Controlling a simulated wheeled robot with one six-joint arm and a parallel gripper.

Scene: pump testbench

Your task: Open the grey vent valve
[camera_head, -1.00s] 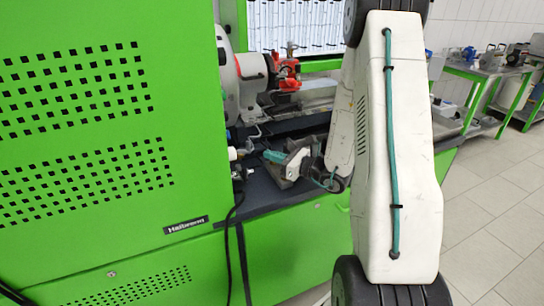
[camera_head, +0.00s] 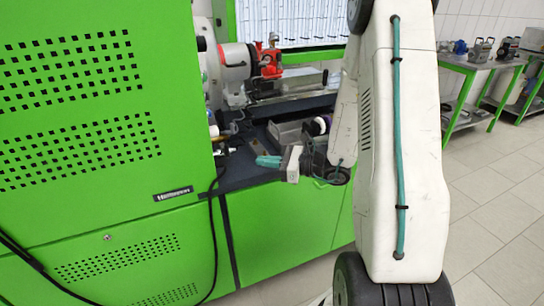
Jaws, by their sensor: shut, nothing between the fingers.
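I cannot pick out the grey vent valve; several small fittings (camera_head: 222,140) sit beside the green cabinet's right edge, too small and partly hidden to tell apart. My gripper (camera_head: 264,161) shows teal fingers pointing left, toward these fittings. It is shut and empty, in front of the dark bench top and apart from the fittings in the picture. My white arm covers much of the view to its right.
A large green cabinet (camera_head: 85,130) fills the left side, with a black cable (camera_head: 213,215) hanging at its edge. A red pump part (camera_head: 271,62) and a metal tray (camera_head: 288,132) are on the testbench. Tiled floor (camera_head: 492,215) is clear at right.

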